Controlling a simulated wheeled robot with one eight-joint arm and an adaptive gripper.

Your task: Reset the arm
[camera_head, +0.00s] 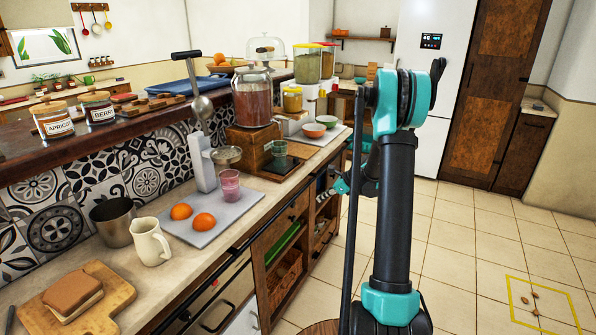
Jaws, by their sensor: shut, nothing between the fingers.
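My arm stands upright at the right of the counter, black with teal joints, and bends over at the top. Behind it, a small teal and dark end shows at the counter's edge; this looks like my gripper (333,187), mostly hidden by the arm. It is shut, and I see nothing held in it. The fingertips are too small to make out clearly.
The counter (190,265) at left carries a cutting board (110,305) with a sandwich, a cream jug (150,242), a metal cup (112,222), oranges, a pink glass (229,187) and a juicer (203,165). Tiled floor (460,240) at right is mostly clear, with a yellow-outlined square (515,307).

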